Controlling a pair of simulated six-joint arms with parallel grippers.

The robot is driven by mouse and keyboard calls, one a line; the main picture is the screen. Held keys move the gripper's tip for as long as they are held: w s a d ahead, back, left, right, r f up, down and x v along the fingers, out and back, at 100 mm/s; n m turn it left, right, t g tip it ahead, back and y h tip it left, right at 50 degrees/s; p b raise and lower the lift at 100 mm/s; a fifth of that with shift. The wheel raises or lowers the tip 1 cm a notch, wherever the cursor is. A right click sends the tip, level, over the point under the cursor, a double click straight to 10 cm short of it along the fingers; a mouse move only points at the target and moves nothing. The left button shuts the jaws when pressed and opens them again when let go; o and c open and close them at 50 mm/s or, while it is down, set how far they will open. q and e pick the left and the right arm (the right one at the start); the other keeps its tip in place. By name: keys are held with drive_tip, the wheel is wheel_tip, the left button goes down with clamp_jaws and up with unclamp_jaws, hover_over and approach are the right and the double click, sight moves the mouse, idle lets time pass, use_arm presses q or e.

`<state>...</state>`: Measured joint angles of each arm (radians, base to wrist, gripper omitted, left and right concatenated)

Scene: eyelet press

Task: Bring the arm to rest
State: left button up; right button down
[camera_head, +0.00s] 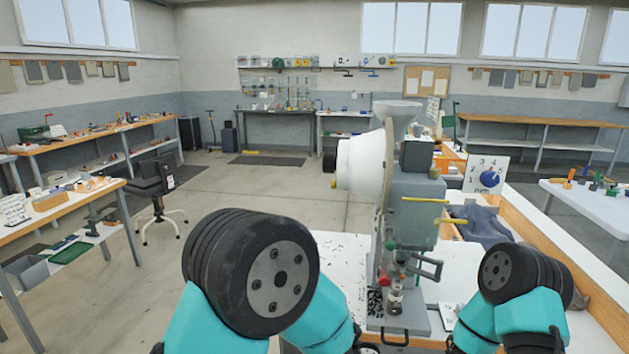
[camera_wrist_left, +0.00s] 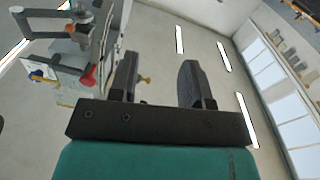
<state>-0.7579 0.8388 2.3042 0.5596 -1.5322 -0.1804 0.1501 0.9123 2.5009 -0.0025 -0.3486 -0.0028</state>
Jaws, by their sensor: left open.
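The eyelet press (camera_head: 414,215) stands on the white worktable, with a large white bowl at its upper left and a grey hopper on top. My two arms rise in the foreground of the head view, the left one left of the press and the right one at its right. Neither gripper shows there. In the left wrist view my left gripper (camera_wrist_left: 158,82) is open, with nothing between its fingers. Part of the press, with a red knob (camera_wrist_left: 89,77), shows left of the fingers, apart from them.
Small dark pieces (camera_head: 376,301) are scattered by the press base. A wooden-edged bench (camera_head: 560,270) runs along the right, with a dark cloth (camera_head: 480,224) and a dial sign (camera_head: 487,174). Workbenches line the left side. The open floor (camera_head: 270,190) lies behind.

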use_arm(q)
drive_tip(key=a+f+g, duration=0.8)
drive_tip(key=a+f, duration=0.7)
drive_tip(key=f, duration=0.3)
drive_tip(key=s+a+f+n+g, duration=0.2)
drive_tip(key=s+a+f+g, duration=0.7)
drive_tip(key=s+a+f, duration=0.4)
drive_tip(key=shift+s+a, duration=0.2)
drive_tip(key=shift+s, duration=1.05)
